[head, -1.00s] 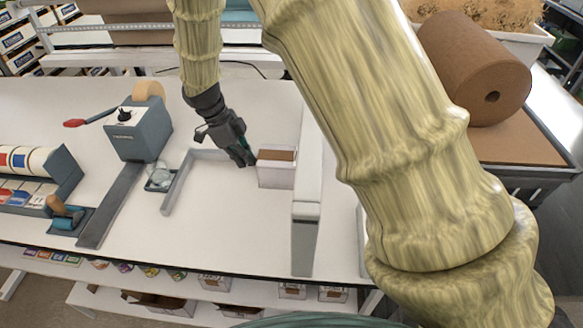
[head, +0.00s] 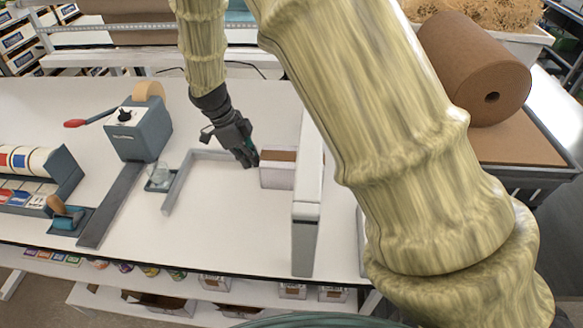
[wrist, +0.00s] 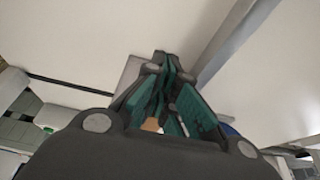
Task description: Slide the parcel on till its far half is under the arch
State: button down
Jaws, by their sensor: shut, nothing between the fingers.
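The parcel (head: 277,177) is a small white box with a brown top, on the white table in the head view. The arch (head: 305,212) is a pale grey frame just right of it. The parcel's right side reaches the arch's left edge in the picture, and I cannot tell how much lies under the arch. My gripper (head: 252,163) is shut and empty, pointing down at the parcel's left side, touching or very near it. In the wrist view my gripper's teal fingers (wrist: 168,85) are together and hide most of what is beyond them.
A grey tape dispenser (head: 139,128) stands further left. The table between rail and parcel is clear.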

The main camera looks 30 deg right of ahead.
aim_at(279, 158)
jog(key=shift+s+d, duration=0.45)
jog(key=shift+d, duration=0.15)
jog(key=shift+s+d, duration=0.1)
jog(key=shift+d, duration=0.05)
jog(key=shift+s+d, duration=0.85)
jog(key=shift+d, duration=0.3)
jog(key=shift+s+d+p, duration=0.35)
jog(key=shift+s+d, duration=0.6)
jog(key=shift+d, duration=0.2)
jog(key=shift+s+d, duration=0.55)
jog(key=shift+d, duration=0.05)
jog(key=shift+w+a, duration=0.15)
jog(key=shift+a, duration=0.05)
